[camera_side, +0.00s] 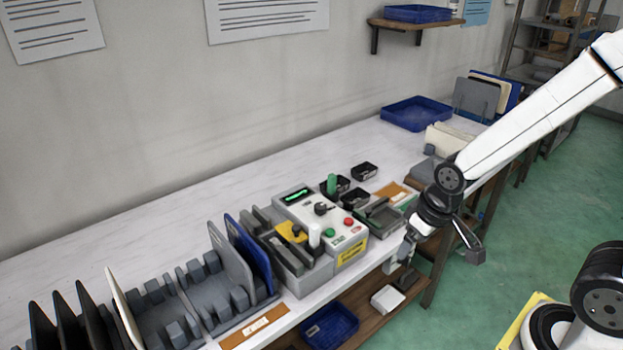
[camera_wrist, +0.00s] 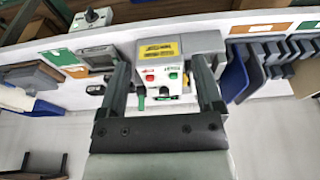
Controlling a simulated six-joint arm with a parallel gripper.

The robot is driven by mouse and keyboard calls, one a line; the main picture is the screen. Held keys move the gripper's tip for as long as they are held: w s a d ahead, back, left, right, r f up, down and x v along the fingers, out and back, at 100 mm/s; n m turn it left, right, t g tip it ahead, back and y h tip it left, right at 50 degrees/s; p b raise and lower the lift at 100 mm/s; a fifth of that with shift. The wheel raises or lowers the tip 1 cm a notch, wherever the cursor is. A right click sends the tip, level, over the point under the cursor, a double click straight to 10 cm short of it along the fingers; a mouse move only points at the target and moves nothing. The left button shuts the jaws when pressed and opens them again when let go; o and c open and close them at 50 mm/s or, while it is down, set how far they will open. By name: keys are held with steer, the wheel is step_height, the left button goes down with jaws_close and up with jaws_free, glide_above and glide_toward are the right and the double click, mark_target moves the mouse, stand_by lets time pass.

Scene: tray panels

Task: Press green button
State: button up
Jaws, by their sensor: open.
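The green button (camera_side: 329,232) sits on the front of a pale control box (camera_side: 304,206), left of a red button (camera_side: 348,222). In the wrist view the green button (camera_wrist: 173,76) shows beside the red button (camera_wrist: 150,77), on the box face between my fingers. My gripper (camera_side: 396,261) is in front of and to the right of the box, apart from it, near the table's front edge. Its two fingers are spread and empty in the wrist view (camera_wrist: 160,64). Neither button is touched.
A black knob (camera_side: 321,209), a white lever (camera_side: 314,236) and a yellow part (camera_side: 291,232) stand on or beside the box. Panel racks (camera_side: 200,296) stand to the left. Small black bins (camera_side: 364,171) lie behind. A blue tray (camera_side: 416,113) sits farther back.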

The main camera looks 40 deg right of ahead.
jaws_close()
stand_by(1.5)
